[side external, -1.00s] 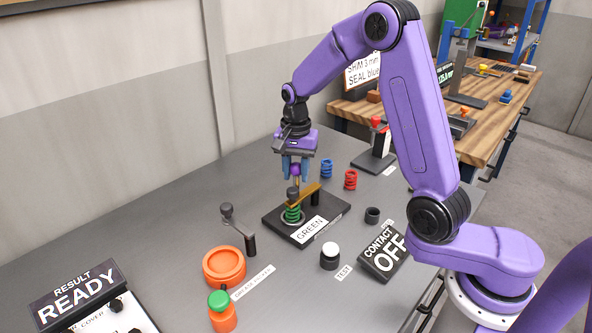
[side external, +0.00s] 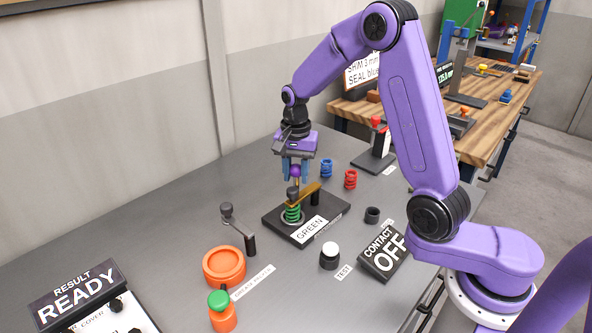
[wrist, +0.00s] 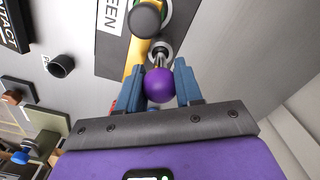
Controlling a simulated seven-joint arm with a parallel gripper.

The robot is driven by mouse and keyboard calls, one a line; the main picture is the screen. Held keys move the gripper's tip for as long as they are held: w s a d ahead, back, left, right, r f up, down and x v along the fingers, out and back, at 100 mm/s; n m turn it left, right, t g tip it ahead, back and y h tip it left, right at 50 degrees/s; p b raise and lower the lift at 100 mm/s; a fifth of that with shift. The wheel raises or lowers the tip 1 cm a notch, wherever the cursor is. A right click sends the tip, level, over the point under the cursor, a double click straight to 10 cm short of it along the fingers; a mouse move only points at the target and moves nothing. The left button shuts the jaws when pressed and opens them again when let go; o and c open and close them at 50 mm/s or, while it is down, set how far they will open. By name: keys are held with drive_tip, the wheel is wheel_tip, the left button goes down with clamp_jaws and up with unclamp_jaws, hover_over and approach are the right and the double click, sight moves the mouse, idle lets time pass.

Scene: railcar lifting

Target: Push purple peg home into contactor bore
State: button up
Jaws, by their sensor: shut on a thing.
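My gripper (side external: 294,171) is shut on the purple peg, whose round purple head (wrist: 159,86) sits between the two blue fingers in the wrist view. The peg's thin metal shank (wrist: 159,62) points at a light ring (wrist: 161,50) on the dark contactor base (side external: 335,212). I cannot tell how deep the tip sits in the bore. In the side view the purple head (side external: 294,170) is above the brass arm (side external: 306,193) and the green spring (side external: 292,214). The base carries a GREEN label (side external: 311,229).
Blue (side external: 327,169) and red (side external: 350,179) springs stand behind the base. A black cranked post (side external: 240,230), an orange ring (side external: 224,266) and a TEST button (side external: 330,256) stand in front.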

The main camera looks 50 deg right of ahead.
drive_tip(key=shift+f, duration=0.95)
drive_tip(key=o, duration=1.2)
drive_tip(key=shift+c, duration=0.2)
drive_tip(key=shift+r, duration=0.1)
wheel_tip(320, 180, up, 17)
drive_tip(key=shift+r, duration=0.2)
drive_tip(key=shift+a, duration=0.15)
